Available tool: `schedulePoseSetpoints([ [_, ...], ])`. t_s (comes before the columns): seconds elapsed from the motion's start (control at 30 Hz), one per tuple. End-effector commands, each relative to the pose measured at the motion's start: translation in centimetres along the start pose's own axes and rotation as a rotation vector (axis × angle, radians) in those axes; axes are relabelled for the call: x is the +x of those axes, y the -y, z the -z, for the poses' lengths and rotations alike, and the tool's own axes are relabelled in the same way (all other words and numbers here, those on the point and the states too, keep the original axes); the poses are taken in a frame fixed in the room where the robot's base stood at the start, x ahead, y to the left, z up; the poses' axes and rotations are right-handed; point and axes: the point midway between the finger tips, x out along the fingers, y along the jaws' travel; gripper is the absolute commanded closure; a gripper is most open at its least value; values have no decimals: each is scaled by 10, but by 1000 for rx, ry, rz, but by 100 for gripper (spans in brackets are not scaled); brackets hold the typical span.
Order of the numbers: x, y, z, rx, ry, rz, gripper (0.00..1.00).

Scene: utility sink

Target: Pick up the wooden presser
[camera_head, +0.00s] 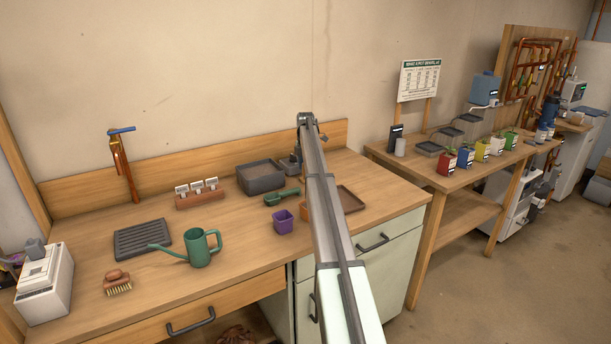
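I cannot clearly identify the wooden presser. A small brown piece (303,212) shows at the left edge of my arm, beside the purple pot (283,221); most of it is hidden and I cannot tell if it is the presser. My arm reaches up across the middle of the bench, its far end near the back board. Dark grey parts (292,161) show just left of the arm, beside the grey soil tub, and may belong to my gripper. Its fingertips are not clearly visible, so I cannot tell whether it is open or holding something.
The wooden bench (235,260) holds a green watering can (199,248), a wooden brush (117,283), a black ridged tray (142,239), a label rack (199,194), a soil tub (261,178), a green scoop (281,198) and a brown tray (350,200). The right front is clear.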

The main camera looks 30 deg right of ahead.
Motion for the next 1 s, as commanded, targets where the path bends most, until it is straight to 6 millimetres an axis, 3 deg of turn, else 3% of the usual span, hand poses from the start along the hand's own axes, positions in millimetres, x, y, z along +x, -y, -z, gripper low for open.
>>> schedulePoseSetpoints([
  [0.3,9,0,0,1,0,-1,40],
  [0.9,9,0,0,1,0,-1,97],
  [1.0,9,0,0,1,0,-1,100],
])
